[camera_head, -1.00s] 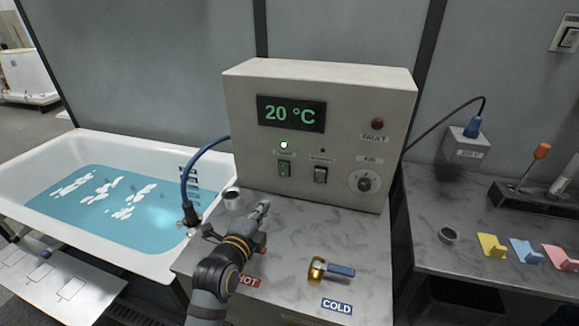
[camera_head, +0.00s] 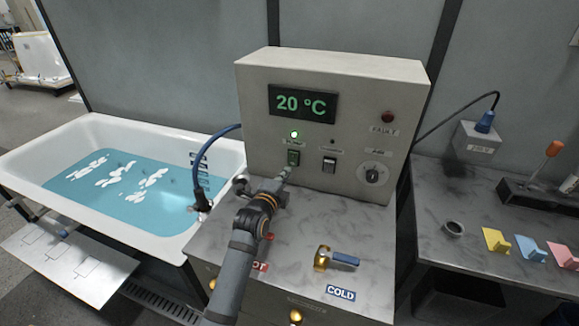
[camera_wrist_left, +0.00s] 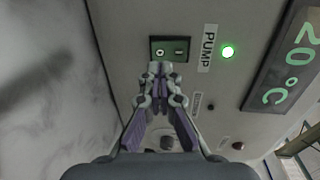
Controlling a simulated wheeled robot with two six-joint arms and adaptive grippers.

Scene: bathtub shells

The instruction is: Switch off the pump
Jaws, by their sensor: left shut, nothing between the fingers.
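The pump switch (camera_head: 293,158) is a small green rocker on the front of the beige control box (camera_head: 340,65). A green lamp (camera_head: 294,134) above it is lit. In the left wrist view the switch (camera_wrist_left: 170,48) sits beside the PUMP label (camera_wrist_left: 207,48) and the glowing lamp (camera_wrist_left: 228,52). My left gripper (camera_head: 286,172) is shut and empty, its tips just below the switch. In the wrist view the closed fingertips (camera_wrist_left: 160,70) are at the switch's lower edge; I cannot tell whether they touch. My right gripper is not in view.
A second switch (camera_head: 329,165) and the AIR knob (camera_head: 372,175) are to the right on the box. A brass-and-blue COLD tap (camera_head: 335,259) stands on the counter. A water-filled bathtub (camera_head: 90,128) is at left, with a blue hose (camera_head: 196,165) at its edge.

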